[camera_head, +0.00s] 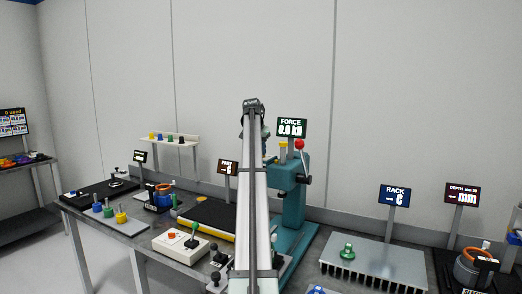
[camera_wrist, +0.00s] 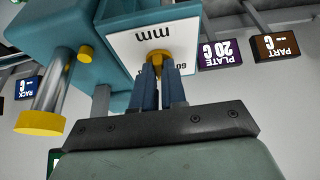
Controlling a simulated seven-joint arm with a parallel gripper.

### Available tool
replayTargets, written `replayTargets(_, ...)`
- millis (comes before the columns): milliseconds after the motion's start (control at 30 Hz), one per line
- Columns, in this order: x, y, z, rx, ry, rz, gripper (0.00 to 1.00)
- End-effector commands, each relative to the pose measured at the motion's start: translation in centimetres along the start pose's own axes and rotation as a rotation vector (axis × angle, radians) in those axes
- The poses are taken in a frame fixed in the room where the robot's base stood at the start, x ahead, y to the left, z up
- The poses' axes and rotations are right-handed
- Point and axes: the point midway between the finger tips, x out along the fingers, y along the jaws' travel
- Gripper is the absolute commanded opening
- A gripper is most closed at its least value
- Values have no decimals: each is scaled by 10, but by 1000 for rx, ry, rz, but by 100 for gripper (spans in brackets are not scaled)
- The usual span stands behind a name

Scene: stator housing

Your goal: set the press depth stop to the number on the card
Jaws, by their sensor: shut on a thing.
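The teal press (camera_head: 291,200) stands in the middle of the bench, partly hidden by my arm in the head view. In the wrist view, which is upside down, its white scale plate (camera_wrist: 120,52) reads "mm". A small orange-yellow piece, the depth stop (camera_wrist: 157,57), sits at the plate. My gripper (camera_wrist: 162,72) is shut on this stop, with both blue-grey fingers against it. The scale marks are mostly hidden by the fingers; only part of a number shows.
A steel ram with a yellow end (camera_wrist: 42,115) is beside the scale plate. A red-knobbed lever (camera_head: 299,145) and a "FORCE 0.0 kN" display (camera_head: 291,127) are at the press. A finned rack (camera_head: 372,266) stands right; a control box (camera_head: 180,244) stands left.

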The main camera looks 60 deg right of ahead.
Motion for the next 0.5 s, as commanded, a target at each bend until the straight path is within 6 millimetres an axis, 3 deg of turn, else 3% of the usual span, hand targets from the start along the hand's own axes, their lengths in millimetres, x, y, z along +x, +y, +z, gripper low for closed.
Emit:
replayTargets(167,0,0,0,-1,0,-1,0)
replayTargets(200,0,0,0,-1,0,-1,15)
replayTargets(433,0,0,0,-1,0,-1,37)
replayTargets(500,0,0,0,-1,0,-1,37)
